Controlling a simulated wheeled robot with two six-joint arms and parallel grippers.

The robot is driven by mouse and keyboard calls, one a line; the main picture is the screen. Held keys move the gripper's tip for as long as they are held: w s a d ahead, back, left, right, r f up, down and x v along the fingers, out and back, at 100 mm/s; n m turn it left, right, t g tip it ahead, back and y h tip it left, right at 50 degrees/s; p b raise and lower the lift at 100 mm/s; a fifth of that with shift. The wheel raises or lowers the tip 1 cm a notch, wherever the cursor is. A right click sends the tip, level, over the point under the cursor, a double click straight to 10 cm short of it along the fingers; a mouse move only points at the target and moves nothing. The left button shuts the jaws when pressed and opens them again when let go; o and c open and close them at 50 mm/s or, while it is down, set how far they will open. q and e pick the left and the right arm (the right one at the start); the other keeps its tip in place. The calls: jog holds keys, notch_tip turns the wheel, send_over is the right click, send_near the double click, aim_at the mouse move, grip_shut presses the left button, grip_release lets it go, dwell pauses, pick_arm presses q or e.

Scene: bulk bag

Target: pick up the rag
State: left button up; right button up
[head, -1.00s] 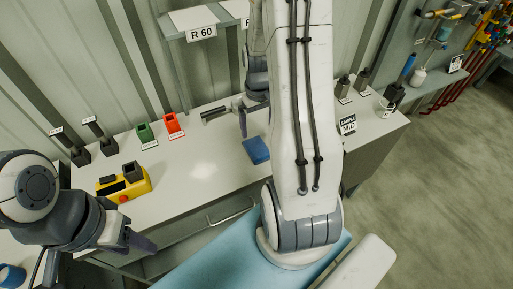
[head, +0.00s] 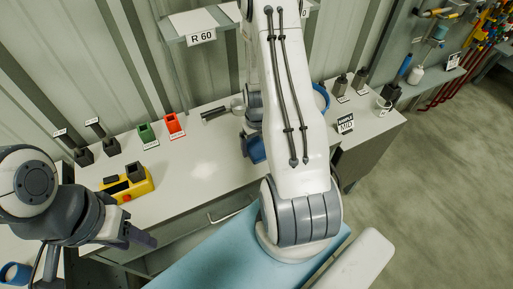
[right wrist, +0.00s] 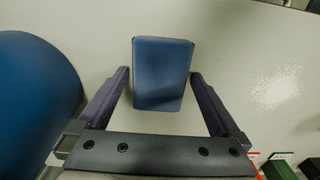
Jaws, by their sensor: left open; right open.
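The rag (head: 256,149) is a folded blue pad lying on the white bench top, partly hidden by my right arm in the head view. In the right wrist view the rag (right wrist: 162,74) lies between the two finger ends, with one finger on each side and a gap to both. My right gripper (right wrist: 160,78) is open and empty over it. Its height above the bench is hard to tell. My left gripper (head: 142,238) is open and empty, in front of the bench at the lower left, far from the rag.
Green (head: 146,133) and red (head: 172,123) holders stand left of the rag. A yellow box with a red button (head: 127,186) sits further left. A blue ring (head: 321,98) and a "MID" sign (head: 345,124) stand to the right. The bench front is clear.

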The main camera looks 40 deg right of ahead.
aim_at(257, 148)
jog(key=c, duration=1.1)
jog(key=shift+c, duration=0.2)
notch_tip(257, 148, up, 10)
jog(key=b, duration=0.1)
jog(key=shift+b, duration=0.4)
